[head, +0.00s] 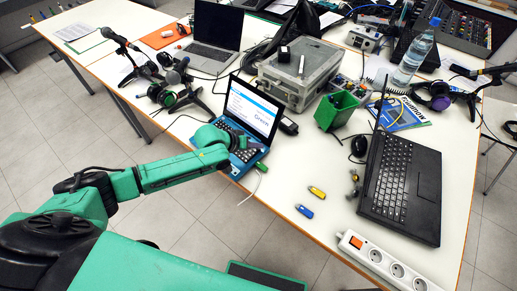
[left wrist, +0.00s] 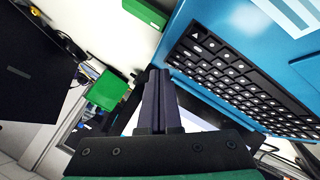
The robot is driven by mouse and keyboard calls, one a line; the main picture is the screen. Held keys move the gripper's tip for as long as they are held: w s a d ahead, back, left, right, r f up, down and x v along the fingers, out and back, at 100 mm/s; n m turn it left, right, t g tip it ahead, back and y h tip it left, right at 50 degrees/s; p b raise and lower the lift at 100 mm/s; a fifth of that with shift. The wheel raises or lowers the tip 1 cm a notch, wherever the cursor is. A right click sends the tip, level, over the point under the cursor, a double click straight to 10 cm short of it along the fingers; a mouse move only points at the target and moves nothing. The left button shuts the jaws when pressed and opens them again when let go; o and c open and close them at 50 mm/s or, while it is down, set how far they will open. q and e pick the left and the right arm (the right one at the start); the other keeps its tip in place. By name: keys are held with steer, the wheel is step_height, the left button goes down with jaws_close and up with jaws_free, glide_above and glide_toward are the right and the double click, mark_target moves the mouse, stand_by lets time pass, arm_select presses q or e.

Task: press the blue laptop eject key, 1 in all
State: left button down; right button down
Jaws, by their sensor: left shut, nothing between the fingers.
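The blue laptop (head: 237,169) stands open on the white table, its lit screen (head: 252,108) tilted back. My left arm covers part of its keyboard in the head view. In the left wrist view the blue laptop's casing (left wrist: 205,15) and black keyboard (left wrist: 245,80) fill the upper right. A corner key with a white triangle mark, which looks like the eject key (left wrist: 195,36), shows there. My left gripper (left wrist: 157,75) is shut and empty, its tips beside the keyboard's near corner; contact cannot be told. In the head view its fingers are hardly distinguishable at the laptop. My right gripper is not in view.
A green bin (head: 336,112), a grey case (head: 299,75) and a black laptop (head: 402,185) stand to the right. A grey laptop (head: 208,55) and headphones (head: 170,96) are behind. Small yellow and blue sticks (head: 304,211) and a power strip (head: 385,262) lie near the front edge.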

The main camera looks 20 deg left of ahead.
arm_select(q)
steer(key=shift+f, duration=0.35)
stand_by(0.6)
steer(key=shift+r+p, duration=0.75)
steer(key=shift+r, duration=0.05)
step_height(320, 180, up, 5)
steer(key=p, duration=0.5)
steer(key=shift+r, duration=0.1)
stand_by(0.4)
